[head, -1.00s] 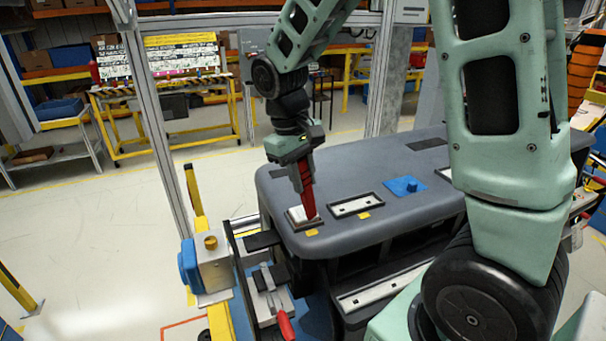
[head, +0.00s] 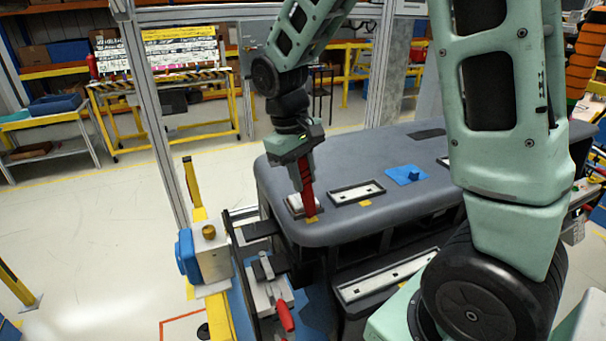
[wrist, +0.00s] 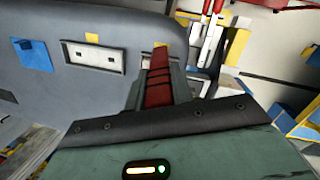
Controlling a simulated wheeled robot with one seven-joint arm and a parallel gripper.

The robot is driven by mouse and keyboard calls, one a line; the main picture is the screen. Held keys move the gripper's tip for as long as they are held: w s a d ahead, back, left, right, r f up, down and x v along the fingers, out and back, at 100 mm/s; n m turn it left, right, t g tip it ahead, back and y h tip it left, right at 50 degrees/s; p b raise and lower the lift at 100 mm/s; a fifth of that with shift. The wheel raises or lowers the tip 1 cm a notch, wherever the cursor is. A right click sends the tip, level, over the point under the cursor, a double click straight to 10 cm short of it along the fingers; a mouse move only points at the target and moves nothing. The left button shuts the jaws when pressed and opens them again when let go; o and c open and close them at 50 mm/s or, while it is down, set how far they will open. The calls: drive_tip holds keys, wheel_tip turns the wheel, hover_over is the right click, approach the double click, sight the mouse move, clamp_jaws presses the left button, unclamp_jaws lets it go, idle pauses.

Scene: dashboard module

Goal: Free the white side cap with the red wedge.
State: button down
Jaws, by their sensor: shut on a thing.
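My gripper (head: 305,168) is shut on the red wedge (head: 308,194) and points it steeply down at the left end of the grey dashboard (head: 350,217). The wedge's lower end is at the near edge of the white side cap (head: 295,201), close to a yellow tag. The cap sits in its dark frame, partly covered by the wedge and gripper. I cannot tell whether the wedge tip is under the cap's edge. In the wrist view, the wedge (wrist: 158,82) shows between the fingers; the cap is not clearly visible there.
A pale bezel plate (head: 357,192) and a blue piece (head: 405,174) lie to the right on the dashboard. A red-handled clamp (head: 284,314) and a metal block with a brass knob (head: 210,250) stand in front and left. Open floor lies further left.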

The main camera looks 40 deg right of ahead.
sight(303, 157)
drive_tip(key=shift+s+f+b, duration=0.1)
drive_tip(key=shift+f+b, duration=0.2)
drive_tip(key=shift+f, duration=0.45)
idle(1.4)
drive_tip(key=shift+r+p, duration=3.15)
drive_tip(key=shift+r, duration=0.55)
drive_tip(key=shift+f, duration=0.1)
